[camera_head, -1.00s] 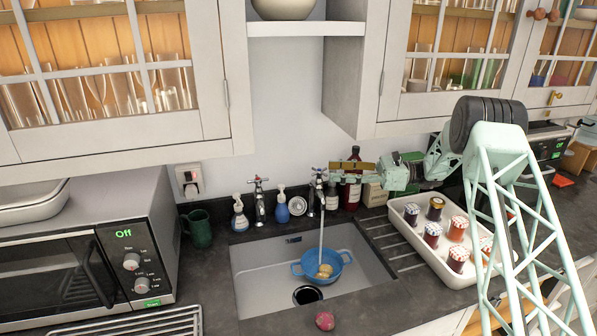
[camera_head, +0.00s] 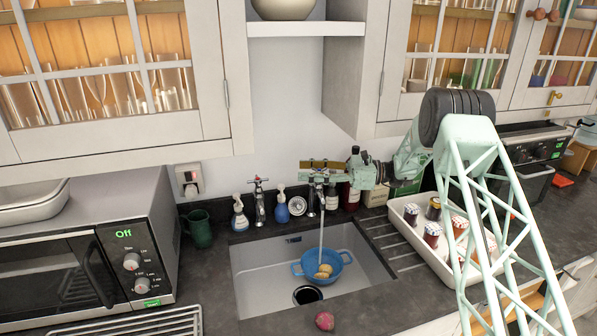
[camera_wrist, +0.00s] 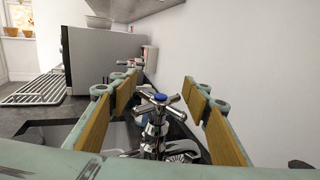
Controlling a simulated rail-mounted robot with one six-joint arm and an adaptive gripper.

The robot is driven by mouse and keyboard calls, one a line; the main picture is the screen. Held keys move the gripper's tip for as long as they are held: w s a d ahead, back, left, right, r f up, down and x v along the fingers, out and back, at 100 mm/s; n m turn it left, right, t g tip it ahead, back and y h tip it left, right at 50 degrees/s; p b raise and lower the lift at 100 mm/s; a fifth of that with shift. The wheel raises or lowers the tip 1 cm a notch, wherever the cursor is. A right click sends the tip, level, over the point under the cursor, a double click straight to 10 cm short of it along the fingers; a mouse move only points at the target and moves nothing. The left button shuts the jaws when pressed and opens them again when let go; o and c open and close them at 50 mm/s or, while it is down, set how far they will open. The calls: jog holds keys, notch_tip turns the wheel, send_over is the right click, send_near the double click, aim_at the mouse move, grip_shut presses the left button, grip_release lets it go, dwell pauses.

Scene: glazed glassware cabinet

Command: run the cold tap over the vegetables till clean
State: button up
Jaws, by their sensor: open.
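The cold tap (camera_head: 319,190) stands at the back right of the sink, and the wrist view shows its cross handle with a blue centre (camera_wrist: 160,97). A stream of water (camera_head: 321,232) falls from it into a blue colander (camera_head: 336,277) in the sink. Yellowish-brown vegetables (camera_head: 323,271) lie in the colander; how clean they are is too small to tell. My gripper (camera_head: 313,165) is at the tap's top. In the wrist view my gripper (camera_wrist: 160,86) is open, its tan pads either side of the handle with visible gaps.
A second tap (camera_head: 259,200) stands to the left, with soap bottles (camera_head: 282,209) between. A dark red round vegetable (camera_head: 324,321) lies on the front counter edge. Bottles (camera_head: 354,180) stand behind my gripper. A white tray of jars (camera_head: 410,228) is to the right.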

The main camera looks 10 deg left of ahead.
jog(key=shift+s+a, duration=0.15)
jog(key=shift+a, duration=1.35)
jog(key=shift+c, duration=0.5)
jog(key=c, duration=0.9)
jog(key=shift+c, duration=1.1)
